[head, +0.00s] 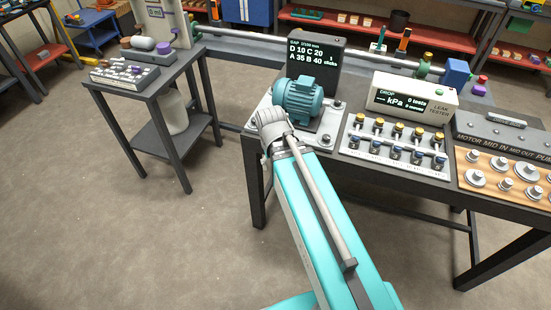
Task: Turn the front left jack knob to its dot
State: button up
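A teal motor (300,98) stands on a pale grey base plate (313,137) at the left end of the bench. A dark jack knob (326,139) shows at the plate's front right corner and another (337,104) at its back right. The front left corner is covered by my wrist, so its knob and dot cannot be seen. My gripper (264,120) is at that corner, left of the motor; its fingers are hidden or too small to tell apart. A dark display (313,61) behind the motor reads D 10, C 20, A 35, B 40.
Right of the motor are a panel of small valves (396,146), a leak tester (414,98) and a wooden tray of silver pieces (508,180). A small side table (150,85) stands to the left. The floor in front is clear.

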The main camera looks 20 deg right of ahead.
jog(key=shift+s+a+r+n+y+p, duration=0.15)
jog(key=shift+s+r+n+y+p, duration=0.2)
jog(key=shift+r, duration=0.2)
jog(key=shift+s, duration=0.1)
jog(key=c, duration=0.3)
